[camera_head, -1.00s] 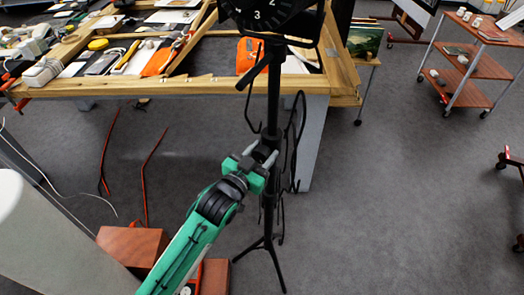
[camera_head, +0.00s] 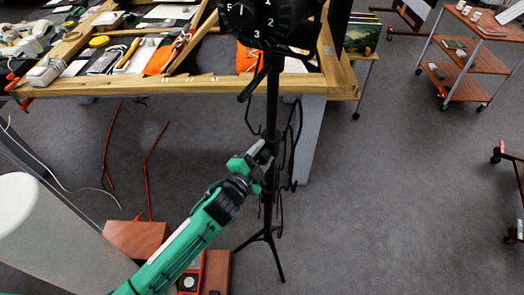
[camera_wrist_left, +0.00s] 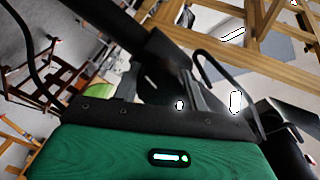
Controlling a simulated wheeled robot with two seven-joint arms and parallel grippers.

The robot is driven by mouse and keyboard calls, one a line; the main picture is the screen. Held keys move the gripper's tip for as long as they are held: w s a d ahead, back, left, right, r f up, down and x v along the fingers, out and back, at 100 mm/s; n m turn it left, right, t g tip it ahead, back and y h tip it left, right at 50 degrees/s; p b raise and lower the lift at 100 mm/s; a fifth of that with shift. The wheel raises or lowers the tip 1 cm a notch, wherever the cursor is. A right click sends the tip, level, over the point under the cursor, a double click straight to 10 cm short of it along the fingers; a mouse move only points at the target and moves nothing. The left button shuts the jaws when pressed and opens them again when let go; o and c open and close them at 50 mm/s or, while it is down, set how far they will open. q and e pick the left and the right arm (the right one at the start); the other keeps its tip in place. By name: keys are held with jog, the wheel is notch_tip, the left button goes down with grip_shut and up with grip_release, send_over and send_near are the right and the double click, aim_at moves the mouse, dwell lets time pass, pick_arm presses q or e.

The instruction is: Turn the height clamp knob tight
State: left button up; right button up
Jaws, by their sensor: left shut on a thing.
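A black stand with an upright pole (camera_head: 272,110) and spread feet stands in the middle of the head view. A round black dial with white numbers is at its top. My left gripper (camera_head: 262,163) is at the pole about midway up, shut on the height clamp knob. The knob is hidden by the fingers and cannot be made out clearly. In the left wrist view the black pole (camera_wrist_left: 95,20) runs across the upper left, and the dark fingers (camera_wrist_left: 180,88) close in front of it. My right gripper is not in view.
A wooden-framed table (camera_head: 180,84) with tools and orange cloth stands behind the pole. Black cables (camera_head: 293,140) hang beside the pole. A red-brown box (camera_head: 137,238) sits on the floor at the lower left. A shelved trolley (camera_head: 468,60) is at the upper right.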

pick_arm(q)
jog(key=m+p, duration=0.1)
jog(key=m, duration=0.3)
jog(key=shift+m+p, duration=0.45)
jog(key=shift+m, duration=1.25)
jog(key=shift+f, duration=0.1)
jog(key=o, duration=1)
jog(key=b+v, duration=0.3)
jog(key=v, duration=1)
jog(key=shift+s, duration=0.45)
